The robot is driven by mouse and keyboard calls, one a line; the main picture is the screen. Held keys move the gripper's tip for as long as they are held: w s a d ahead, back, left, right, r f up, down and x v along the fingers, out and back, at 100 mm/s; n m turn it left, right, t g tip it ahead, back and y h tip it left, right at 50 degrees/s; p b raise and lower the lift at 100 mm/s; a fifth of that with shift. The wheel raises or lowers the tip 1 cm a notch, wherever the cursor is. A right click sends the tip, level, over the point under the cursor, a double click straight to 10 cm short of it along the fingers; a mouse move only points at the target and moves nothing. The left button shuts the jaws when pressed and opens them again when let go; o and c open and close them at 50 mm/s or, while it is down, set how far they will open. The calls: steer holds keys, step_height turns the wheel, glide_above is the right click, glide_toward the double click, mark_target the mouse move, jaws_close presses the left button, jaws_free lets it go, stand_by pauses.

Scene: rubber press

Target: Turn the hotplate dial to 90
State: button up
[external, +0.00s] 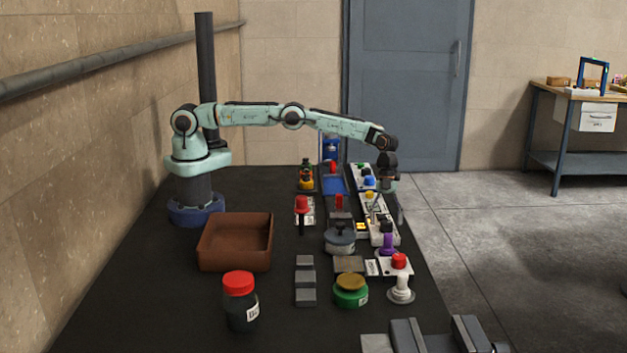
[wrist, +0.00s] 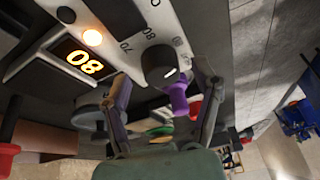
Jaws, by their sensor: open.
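The hotplate dial (wrist: 158,62) is a dark round knob with a white mark, on a pale panel (wrist: 205,28) printed with numbers, 70 and 80 among them. A lit orange display (wrist: 84,62) beside it seems to read 80, seen upside down. My gripper (wrist: 162,84) is open, one finger on each side of the dial in the wrist view. I cannot tell whether either finger touches it.
A purple-topped item (external: 388,243) stands close by; its purple part (wrist: 178,98) shows just past the dial. A grey round pot (external: 340,239), a red-knobbed unit (external: 399,262) and a green jar (external: 350,292) stand nearer. A brown tray (external: 236,242) lies left. The table's right edge is near.

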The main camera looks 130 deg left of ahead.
steer(key=v, duration=1.1)
steer(key=shift+r, duration=0.15)
